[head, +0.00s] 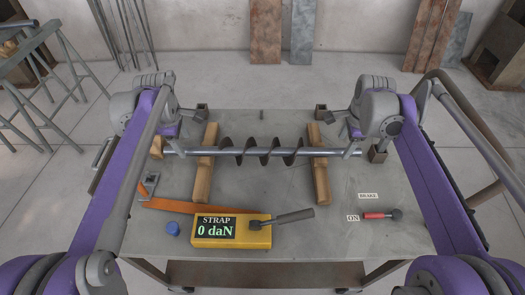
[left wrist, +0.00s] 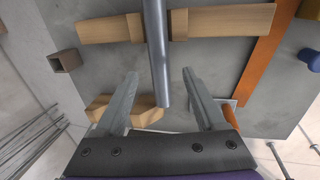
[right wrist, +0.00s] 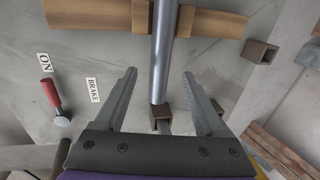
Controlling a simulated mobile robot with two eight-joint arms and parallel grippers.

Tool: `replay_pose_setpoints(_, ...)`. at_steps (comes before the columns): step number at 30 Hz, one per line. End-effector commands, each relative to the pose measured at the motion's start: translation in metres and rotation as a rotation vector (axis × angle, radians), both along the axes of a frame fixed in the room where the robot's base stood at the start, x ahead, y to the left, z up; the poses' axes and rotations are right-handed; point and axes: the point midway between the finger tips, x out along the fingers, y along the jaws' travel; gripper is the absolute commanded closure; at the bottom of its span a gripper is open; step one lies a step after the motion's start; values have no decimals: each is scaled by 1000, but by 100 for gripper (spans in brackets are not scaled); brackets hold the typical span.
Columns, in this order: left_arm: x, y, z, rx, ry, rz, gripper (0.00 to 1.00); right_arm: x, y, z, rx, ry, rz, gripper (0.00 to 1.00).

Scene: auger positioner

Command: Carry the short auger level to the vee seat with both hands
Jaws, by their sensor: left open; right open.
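The short auger (head: 262,152) has a dark spiral on a grey shaft and lies roughly level across two wooden bearers, left (head: 205,165) and right (head: 318,165). My left gripper (head: 174,150) is open at the left shaft end. In the left wrist view the shaft (left wrist: 156,50) runs between the spread fingers (left wrist: 158,76). My right gripper (head: 350,151) is open at the right shaft end. In the right wrist view the shaft (right wrist: 164,50) also lies between the fingers (right wrist: 158,74). I cannot tell which part is the vee seat.
A yellow strap gauge (head: 230,232) reading 0 daN stands at the table's front, with an orange strap (head: 180,206) and blue knob (head: 172,228) nearby. A red brake lever (head: 375,215) lies beside an ON label. Square brown sockets (head: 377,154) stand near the shaft ends.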

Motion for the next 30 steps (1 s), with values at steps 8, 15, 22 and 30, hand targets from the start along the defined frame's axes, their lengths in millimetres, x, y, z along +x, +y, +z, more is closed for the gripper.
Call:
replay_pose_setpoints(8,9,0,-43,0,0,0,28,9,0,-44,0,0,0,28)
replay_pose_setpoints(15,11,0,-57,0,0,0,28,11,0,-57,0,0,1,28)
replay_pose_setpoints(22,11,0,-57,0,0,-1,28,11,0,-57,0,0,1,28)
replay_pose_setpoints(30,11,0,-57,0,0,-1,71,11,0,-57,0,0,1,71)
